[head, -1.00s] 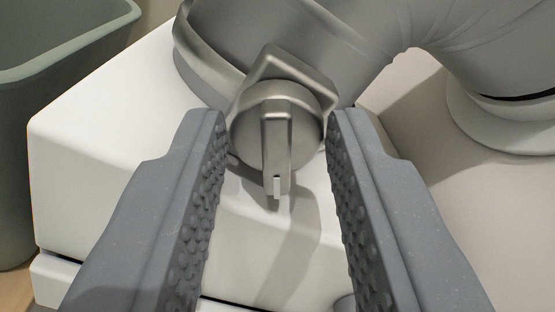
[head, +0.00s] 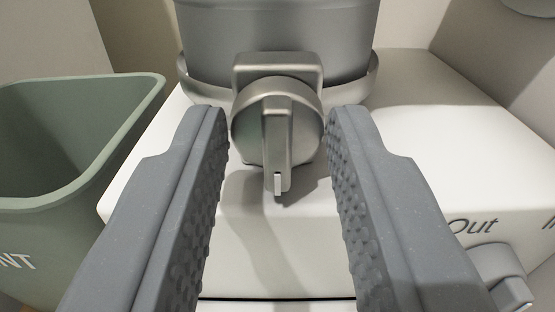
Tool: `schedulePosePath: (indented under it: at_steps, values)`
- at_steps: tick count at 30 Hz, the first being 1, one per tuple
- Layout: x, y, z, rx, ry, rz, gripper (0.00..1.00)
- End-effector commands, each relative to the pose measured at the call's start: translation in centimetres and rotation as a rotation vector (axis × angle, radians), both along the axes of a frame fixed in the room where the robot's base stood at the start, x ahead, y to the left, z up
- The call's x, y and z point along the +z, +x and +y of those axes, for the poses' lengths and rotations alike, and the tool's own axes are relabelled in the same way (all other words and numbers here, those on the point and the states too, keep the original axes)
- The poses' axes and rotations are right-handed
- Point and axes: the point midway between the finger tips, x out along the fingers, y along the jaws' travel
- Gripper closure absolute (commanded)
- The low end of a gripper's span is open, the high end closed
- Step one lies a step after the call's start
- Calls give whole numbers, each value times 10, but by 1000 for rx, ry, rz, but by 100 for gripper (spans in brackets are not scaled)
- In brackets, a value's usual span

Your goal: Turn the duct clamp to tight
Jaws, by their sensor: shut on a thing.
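The duct clamp (head: 358,88) is a metal band around the grey duct (head: 275,30), with a square housing (head: 277,68) at its front. A round metal knob (head: 247,125) with a raised bar handle (head: 277,140) sits on the housing. The bar points straight down in the picture, with a small white mark at its lower end. The housing now stands level. My gripper (head: 277,117) is shut on the knob, one textured finger at its left side and one at its right. No tight or loose label can be read near the knob.
The duct stands on a white appliance (head: 440,130) with "Out" printed on its front right. A grey knob or latch (head: 497,275) is at the lower right. A green bin (head: 70,140) with partly visible lettering stands at the left. Walls are behind.

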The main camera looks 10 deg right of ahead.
Motion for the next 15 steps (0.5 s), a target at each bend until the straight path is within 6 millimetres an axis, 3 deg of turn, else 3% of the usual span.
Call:
schedulePosePath:
  at_steps: [13, 14, 15]
  values:
    - [0, 1, 1, 3, 11, -3, 94]
    - [0, 1, 1, 3, 10, -2, 63]
    - [0, 1, 1, 3, 10, -2, 63]
